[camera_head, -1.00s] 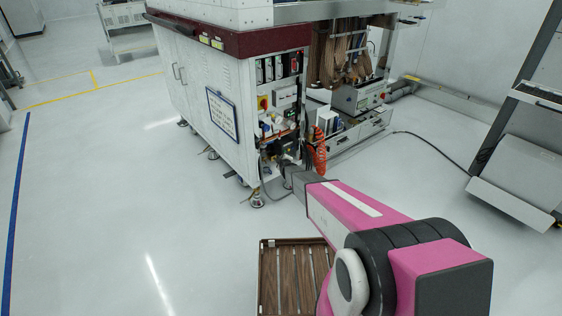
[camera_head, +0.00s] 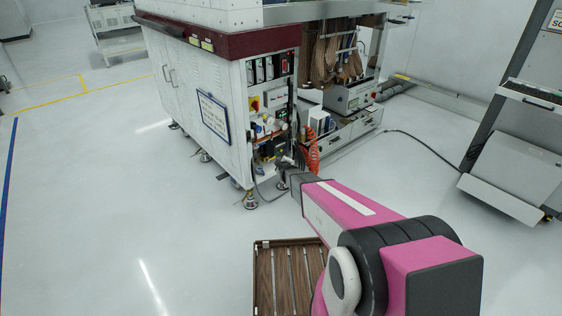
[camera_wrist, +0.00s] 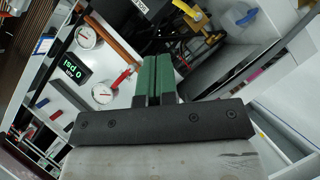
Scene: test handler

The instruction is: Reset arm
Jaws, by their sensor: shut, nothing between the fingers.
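My gripper (camera_wrist: 155,62) shows in the wrist view as two green-padded fingers pressed together, with nothing between them. In the head view my pink arm reaches forward, and its dark end (camera_head: 284,167) is in front of the open side of the white test handler (camera_head: 218,115). The fingers themselves are too small to make out there. In the wrist view a gauge (camera_wrist: 86,37), a second gauge (camera_wrist: 102,93) and a lit green display (camera_wrist: 74,66) lie left of the fingers. I cannot tell whether the gripper touches anything.
A slatted wooden tray (camera_head: 264,280) is on the floor beside my arm. An orange coiled hose (camera_head: 313,150) hangs by the handler's open side. A grey machine (camera_head: 512,170) stands at the right, with a black cable on the floor. The floor at the left is clear.

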